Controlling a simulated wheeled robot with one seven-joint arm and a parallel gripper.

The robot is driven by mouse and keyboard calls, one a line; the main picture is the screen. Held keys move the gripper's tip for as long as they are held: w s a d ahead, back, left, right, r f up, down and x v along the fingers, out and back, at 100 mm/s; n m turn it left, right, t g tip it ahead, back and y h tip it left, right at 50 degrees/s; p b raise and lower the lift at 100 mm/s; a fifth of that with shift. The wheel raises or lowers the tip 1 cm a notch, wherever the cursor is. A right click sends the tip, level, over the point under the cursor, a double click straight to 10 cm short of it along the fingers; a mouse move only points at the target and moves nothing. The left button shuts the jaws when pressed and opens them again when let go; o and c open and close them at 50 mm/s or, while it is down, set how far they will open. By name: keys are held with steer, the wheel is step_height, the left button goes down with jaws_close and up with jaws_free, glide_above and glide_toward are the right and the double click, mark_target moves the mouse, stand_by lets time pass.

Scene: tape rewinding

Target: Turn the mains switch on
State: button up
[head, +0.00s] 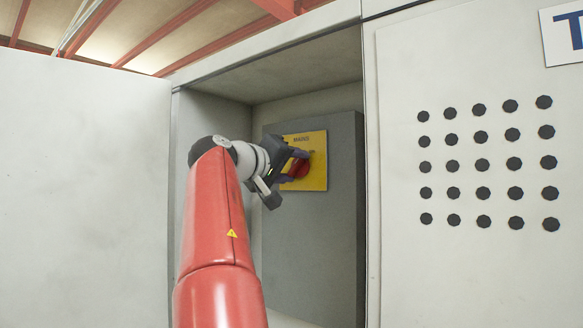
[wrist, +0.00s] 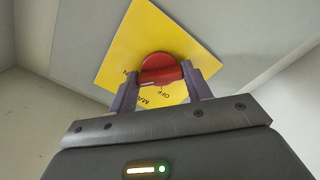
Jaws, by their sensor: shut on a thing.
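The mains switch is a red rotary knob (head: 300,168) on a yellow plate (head: 317,178) marked MAINS, fixed to a grey box inside an open cabinet. In the wrist view the red knob (wrist: 160,69) sits between the two fingers, in front of the yellow plate (wrist: 148,35). The word OFF and part of MAINS show on the plate near the fingers. My gripper (head: 293,162) is shut on the knob, one finger on each side, and also shows in the wrist view (wrist: 163,78). My fingers hide part of the knob and the plate lettering.
The grey box (head: 345,220) fills the back of the cabinet recess. An open pale door (head: 85,190) stands on the left. A pale panel with round black holes (head: 483,166) is on the right. The recess walls are close around my wrist.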

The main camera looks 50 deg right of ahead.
steer(key=shift+f, duration=0.1)
steer(key=o, duration=1)
steer(key=shift+a, duration=0.1)
steer(key=a, duration=0.2)
steer(key=a+b, duration=0.1)
steer(key=a, duration=0.2)
steer(key=a+b, duration=0.1)
steer(key=a, duration=0.1)
steer(key=shift+s+a, duration=0.3)
steer(key=shift+s, duration=0.05)
